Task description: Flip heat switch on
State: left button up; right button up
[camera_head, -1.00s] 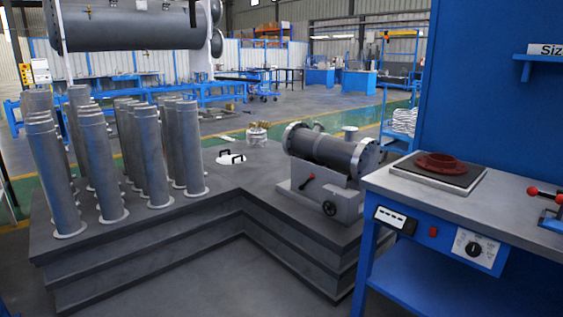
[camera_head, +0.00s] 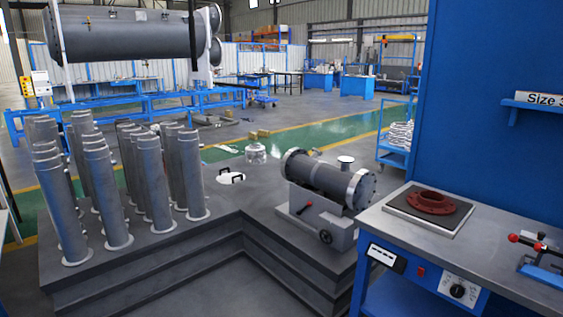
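A blue workbench (camera_head: 505,262) with a grey top stands at the right. Its front carries a small red switch (camera_head: 421,272), a white panel with a black dial (camera_head: 458,291), and a dark-faced display unit (camera_head: 386,258). The red switch is too small to tell its position. On the bench top, a red flanged ring (camera_head: 434,202) lies on a dark square plate (camera_head: 428,209). Neither of my grippers shows in the head view.
A grey flanged shell (camera_head: 328,180) rests on a stand with a handwheel on a stepped dark platform (camera_head: 240,215). Several upright grey tubes (camera_head: 153,184) stand at the left. A clamp with red handles (camera_head: 540,252) sits at the bench's right. Floor shows beyond the platform.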

aim_at(420, 271)
jog(key=z, duration=1.7)
jog(key=i+j+u, duration=0.6)
jog(key=i+l, duration=0.05)
jog(key=l, duration=0.05)
